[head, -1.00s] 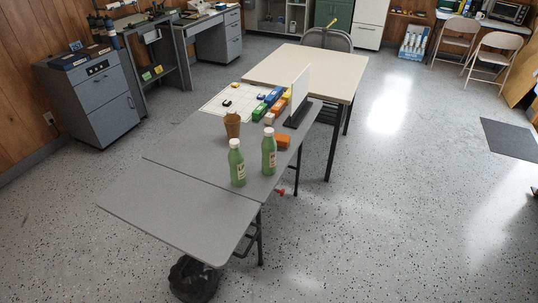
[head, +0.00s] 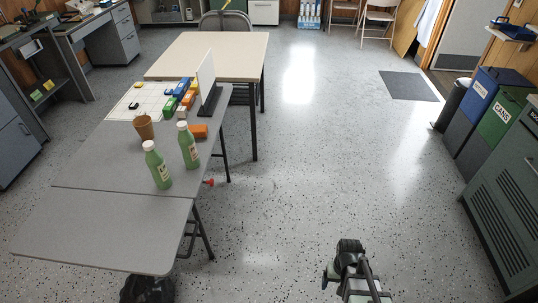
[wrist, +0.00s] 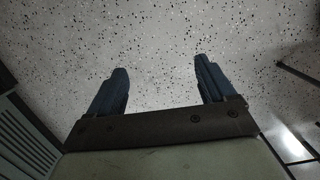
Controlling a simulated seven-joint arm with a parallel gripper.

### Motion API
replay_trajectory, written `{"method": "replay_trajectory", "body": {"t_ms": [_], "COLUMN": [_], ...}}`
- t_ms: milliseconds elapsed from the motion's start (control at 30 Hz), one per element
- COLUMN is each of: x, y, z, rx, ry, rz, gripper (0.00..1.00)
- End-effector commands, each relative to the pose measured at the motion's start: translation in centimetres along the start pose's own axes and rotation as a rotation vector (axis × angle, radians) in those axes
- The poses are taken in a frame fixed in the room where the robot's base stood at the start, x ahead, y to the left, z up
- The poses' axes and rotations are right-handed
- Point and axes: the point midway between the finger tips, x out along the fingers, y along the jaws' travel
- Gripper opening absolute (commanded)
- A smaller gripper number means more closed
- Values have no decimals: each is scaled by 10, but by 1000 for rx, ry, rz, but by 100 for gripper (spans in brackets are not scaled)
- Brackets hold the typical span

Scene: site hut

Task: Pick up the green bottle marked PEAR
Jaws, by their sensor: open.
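Two green bottles with white caps and pale labels stand upright on the grey table (head: 100,225). The left, nearer bottle (head: 158,170) and the right, slightly farther bottle (head: 189,150) are close together but apart. The label print is too small to read, so I cannot tell which is PEAR. My gripper (wrist: 160,72) is open and empty in the wrist view, with bare speckled floor beyond its fingers. My arm shows at the bottom right of the head view, well to the right of the table. No bottle shows in the wrist view.
A beige table (head: 210,52) adjoins. Bins (head: 487,100) and a green-grey cabinet (head: 505,205) line the right.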

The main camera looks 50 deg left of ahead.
Motion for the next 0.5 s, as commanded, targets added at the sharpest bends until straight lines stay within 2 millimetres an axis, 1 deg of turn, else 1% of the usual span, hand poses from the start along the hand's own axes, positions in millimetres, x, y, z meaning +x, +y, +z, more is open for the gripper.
{"method": "replay_trajectory", "body": {"t_ms": [33, 67, 100, 167, 200, 267, 300, 367, 400, 467, 500], "x": [-13, -21, -30, -46, -56, -73, -84, -102, -113, -132, -145], "y": [-18, -26, -39, -59, -73, -95, -109, -132, -148, -172, -188], "z": [-20, -29, -40, -56, -66, -81, -90, -103, -111, -121, -128], "rx": [-35, -52, -75, -109, -132, -165, -187, -220, -241, -272, -293], "ry": [29, 45, 64, 94, 114, 144, 163, 192, 211, 239, 258], "rz": [5, 6, 8, 11, 11, 12, 11, 10, 9, 6, 3], "gripper": [83, 83, 83, 83, 83, 83, 83, 83, 83, 83, 83]}}
